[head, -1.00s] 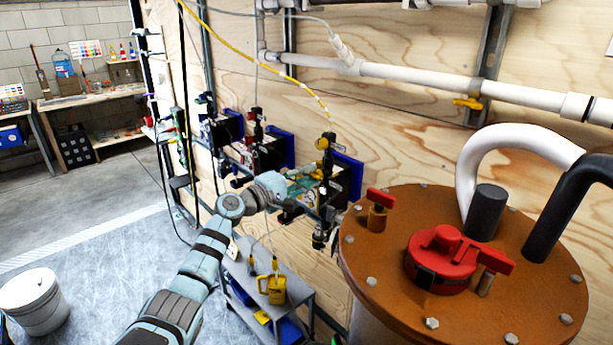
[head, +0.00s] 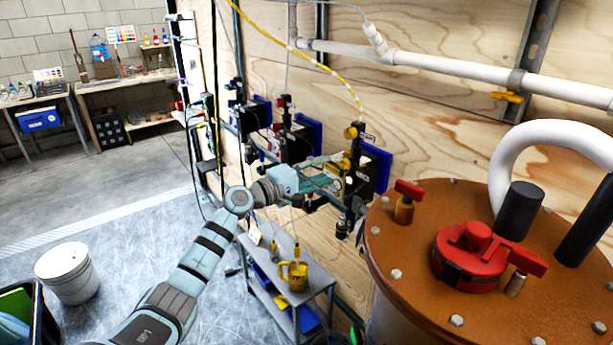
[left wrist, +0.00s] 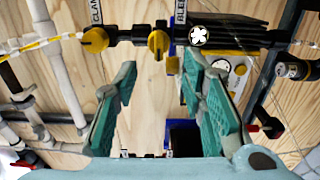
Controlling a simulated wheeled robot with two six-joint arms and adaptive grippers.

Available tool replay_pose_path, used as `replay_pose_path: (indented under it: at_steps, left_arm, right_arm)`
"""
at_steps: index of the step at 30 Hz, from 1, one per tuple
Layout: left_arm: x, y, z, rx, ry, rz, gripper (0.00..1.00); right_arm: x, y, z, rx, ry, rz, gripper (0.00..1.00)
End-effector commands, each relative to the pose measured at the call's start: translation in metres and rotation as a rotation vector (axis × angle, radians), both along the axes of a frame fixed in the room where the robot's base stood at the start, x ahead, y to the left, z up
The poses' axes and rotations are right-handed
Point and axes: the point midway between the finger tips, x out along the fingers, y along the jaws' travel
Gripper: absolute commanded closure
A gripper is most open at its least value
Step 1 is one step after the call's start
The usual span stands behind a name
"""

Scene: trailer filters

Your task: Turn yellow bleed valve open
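In the left wrist view, a yellow valve handle (left wrist: 158,43) sits on a dark pipe row, close to a label reading BLEED (left wrist: 180,12). A second yellow knob (left wrist: 95,39) is at the left, by a label reading CLAMP. My left gripper (left wrist: 160,65) is open and empty, its two teal fingers either side of the middle handle's line; I see no contact. In the head view, the left gripper (head: 328,176) reaches the rightmost filter assembly (head: 356,185), which has a yellow knob (head: 351,132) on top. My right gripper is not in view.
An orange-lidded tank (head: 400,235) with a red handle stands close on the right. A grey cart (head: 318,276) with a yellow jug is below the gripper. Two more filter assemblies are further back on the plywood wall. A yellow hose (head: 300,48) hangs overhead.

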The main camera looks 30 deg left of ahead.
Motion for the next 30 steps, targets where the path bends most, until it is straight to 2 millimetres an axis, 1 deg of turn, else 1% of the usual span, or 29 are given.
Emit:
replay_pose_path:
  at_steps: [1, 3, 6, 9, 12, 26, 28, 29, 30]
  left_arm:
    - [-0.014, 0.005, -0.002, 0.010, 0.004, 0.000, 0.62]
    - [-0.033, 0.011, -0.002, 0.010, 0.004, -0.002, 0.62]
    - [-0.054, 0.018, -0.001, 0.007, 0.005, -0.002, 0.62]
    - [-0.067, 0.023, -0.001, 0.004, 0.003, -0.001, 0.62]
    - [-0.071, 0.024, 0.000, 0.000, 0.001, -0.002, 0.62]
    - [-0.071, 0.025, 0.001, 0.002, -0.002, -0.001, 0.62]
    - [-0.070, 0.026, 0.001, 0.048, -0.019, 0.004, 0.62]
    - [-0.069, 0.030, -0.002, 0.123, -0.035, 0.023, 0.62]
    - [-0.066, 0.046, -0.011, 0.241, -0.042, 0.069, 0.62]
  right_arm:
    - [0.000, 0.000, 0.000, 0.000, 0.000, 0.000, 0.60]
    - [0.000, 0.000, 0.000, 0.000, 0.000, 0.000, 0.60]
    - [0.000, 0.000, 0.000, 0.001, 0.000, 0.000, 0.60]
    - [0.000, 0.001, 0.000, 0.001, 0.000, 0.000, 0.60]
    - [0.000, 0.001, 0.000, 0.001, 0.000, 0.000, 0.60]
    - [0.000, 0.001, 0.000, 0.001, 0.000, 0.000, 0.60]
    - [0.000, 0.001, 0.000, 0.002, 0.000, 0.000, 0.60]
    - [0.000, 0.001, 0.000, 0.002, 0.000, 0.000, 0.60]
    - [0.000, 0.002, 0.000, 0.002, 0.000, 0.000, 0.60]
